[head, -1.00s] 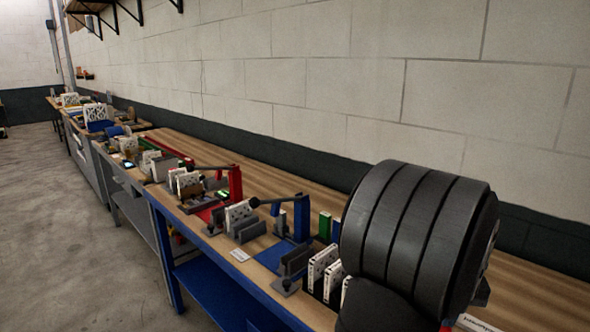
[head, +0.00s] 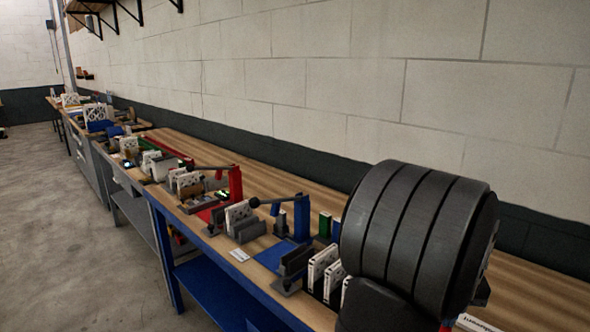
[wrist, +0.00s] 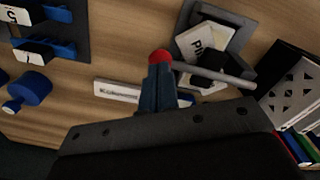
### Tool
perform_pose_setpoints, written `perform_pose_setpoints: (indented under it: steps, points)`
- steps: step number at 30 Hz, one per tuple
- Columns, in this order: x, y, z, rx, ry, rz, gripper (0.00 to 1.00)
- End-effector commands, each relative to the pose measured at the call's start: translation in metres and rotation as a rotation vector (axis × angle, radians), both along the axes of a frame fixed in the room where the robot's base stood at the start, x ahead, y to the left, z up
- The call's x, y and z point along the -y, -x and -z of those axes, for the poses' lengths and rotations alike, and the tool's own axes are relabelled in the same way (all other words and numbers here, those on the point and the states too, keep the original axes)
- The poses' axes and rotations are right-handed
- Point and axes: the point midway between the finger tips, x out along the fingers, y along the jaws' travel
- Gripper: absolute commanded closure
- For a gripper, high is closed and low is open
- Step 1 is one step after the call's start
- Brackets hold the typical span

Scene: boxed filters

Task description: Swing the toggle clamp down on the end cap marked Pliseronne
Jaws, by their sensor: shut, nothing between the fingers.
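In the wrist view my gripper (wrist: 158,75) shows as two dark fingers, shut and empty. Their tips are at a red ball knob (wrist: 160,57); I cannot tell whether they touch it. A thin grey lever (wrist: 215,77) runs right from the knob. Behind it, a grey tray (wrist: 188,22) holds a white piece printed with large letters beginning "Pli" (wrist: 203,40), partly hidden by dark parts. A white strip with small unreadable print (wrist: 117,91) lies left of the fingers. The gripper is hidden in the head view behind my arm.
In the wrist view, a dark rack (wrist: 50,38) and a blue knobbed part (wrist: 30,88) are at left, and a perforated white panel (wrist: 290,95) at right. In the head view, a red clamp (head: 235,186) and a blue clamp (head: 301,218) stand on the crowded bench.

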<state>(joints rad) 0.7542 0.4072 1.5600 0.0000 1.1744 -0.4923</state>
Motion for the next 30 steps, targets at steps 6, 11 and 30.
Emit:
perform_pose_setpoints:
  steps: [6, 11, 30]
  points:
    - [0.000, -0.001, -0.011, 0.002, 0.003, 0.000, 1.00]
    - [0.000, 0.000, -0.024, 0.002, 0.001, 0.000, 1.00]
    - [0.000, 0.000, -0.069, 0.001, 0.000, 0.000, 1.00]
